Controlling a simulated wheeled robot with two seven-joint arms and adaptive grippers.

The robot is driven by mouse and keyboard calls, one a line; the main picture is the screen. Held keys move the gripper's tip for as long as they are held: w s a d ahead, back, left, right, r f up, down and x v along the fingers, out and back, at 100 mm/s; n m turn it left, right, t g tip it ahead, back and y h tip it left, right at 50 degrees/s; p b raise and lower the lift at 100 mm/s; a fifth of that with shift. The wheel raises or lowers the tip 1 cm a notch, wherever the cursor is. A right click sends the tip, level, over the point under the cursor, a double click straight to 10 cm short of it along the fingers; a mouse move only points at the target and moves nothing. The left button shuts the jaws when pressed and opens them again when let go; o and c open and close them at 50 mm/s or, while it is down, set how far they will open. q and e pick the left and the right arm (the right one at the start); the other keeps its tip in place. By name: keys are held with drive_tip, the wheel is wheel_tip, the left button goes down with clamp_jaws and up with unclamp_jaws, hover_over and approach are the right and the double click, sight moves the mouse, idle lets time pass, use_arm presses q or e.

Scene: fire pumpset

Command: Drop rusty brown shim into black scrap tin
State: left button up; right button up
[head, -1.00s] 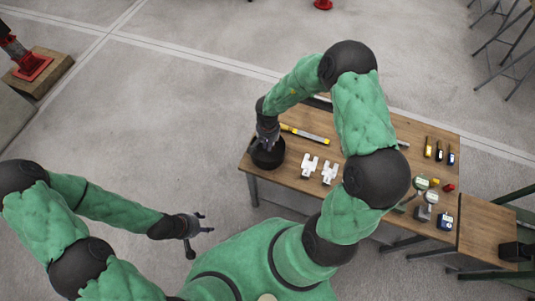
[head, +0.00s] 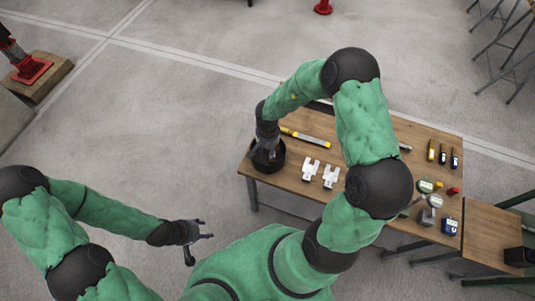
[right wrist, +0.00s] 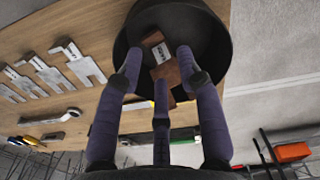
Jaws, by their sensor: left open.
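The black scrap tin (head: 279,163) stands at the table's left end, and it fills the upper middle of the right wrist view (right wrist: 219,40). My right gripper (head: 268,150) points down into its mouth. In the right wrist view its fingers (right wrist: 160,68) reach over the tin. The rusty brown shim (right wrist: 167,73) shows between them, within the tin's outline. A brown piece with a white label (right wrist: 158,48) shows just beyond. I cannot tell whether the fingers grip the shim. My left gripper (head: 201,238) is open and empty, away from the table.
Several small tools and gauges (head: 440,190) stand at the table's right. Open floor surrounds my left arm.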

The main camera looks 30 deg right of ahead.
wheel_tip(320, 180, up, 12)
idle(0.6)
idle(0.5)
